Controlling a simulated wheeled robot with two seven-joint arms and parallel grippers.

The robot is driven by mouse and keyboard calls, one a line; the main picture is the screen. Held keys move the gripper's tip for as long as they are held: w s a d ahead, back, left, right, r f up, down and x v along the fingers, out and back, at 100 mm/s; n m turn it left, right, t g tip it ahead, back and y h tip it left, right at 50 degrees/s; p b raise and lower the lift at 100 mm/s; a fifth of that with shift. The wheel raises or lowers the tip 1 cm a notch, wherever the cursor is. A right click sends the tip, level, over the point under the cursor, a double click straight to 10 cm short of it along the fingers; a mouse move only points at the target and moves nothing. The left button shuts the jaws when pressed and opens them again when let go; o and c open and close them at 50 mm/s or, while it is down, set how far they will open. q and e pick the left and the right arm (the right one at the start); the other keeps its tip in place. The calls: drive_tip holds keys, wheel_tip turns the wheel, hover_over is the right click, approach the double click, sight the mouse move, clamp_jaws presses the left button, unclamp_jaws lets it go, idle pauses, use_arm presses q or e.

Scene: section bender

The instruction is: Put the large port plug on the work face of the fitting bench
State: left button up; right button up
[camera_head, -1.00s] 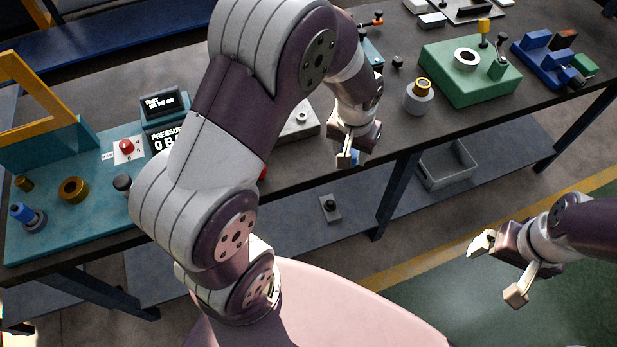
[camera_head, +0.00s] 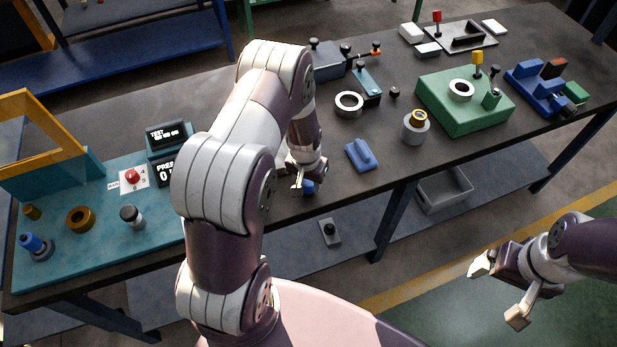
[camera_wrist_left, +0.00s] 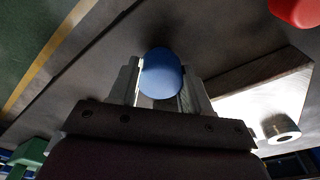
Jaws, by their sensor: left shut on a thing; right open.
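My left gripper (camera_head: 303,188) is shut on a blue, rounded piece, which I take to be the large port plug (camera_head: 309,187). The plug also shows between the two fingers in the left wrist view (camera_wrist_left: 161,74), its rounded end facing the camera. The left gripper is near the front edge of the dark bench top (camera_head: 400,172); its exact height above the top cannot be told. My right gripper (camera_head: 497,281) is open and empty, away from the bench at the lower right.
A blue block with a handle (camera_head: 361,155) lies right of the left gripper. Beyond it are a grey cylinder with a brass top (camera_head: 415,127) and a green fixture (camera_head: 460,112). A teal test station (camera_head: 100,228) stands left. A pale plate (camera_wrist_left: 265,92) shows in the wrist view.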

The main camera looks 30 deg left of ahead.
use_arm(q)
drive_tip(key=shift+s+f, duration=0.1)
drive_tip(key=shift+s, duration=0.05)
drive_tip(key=o, duration=1)
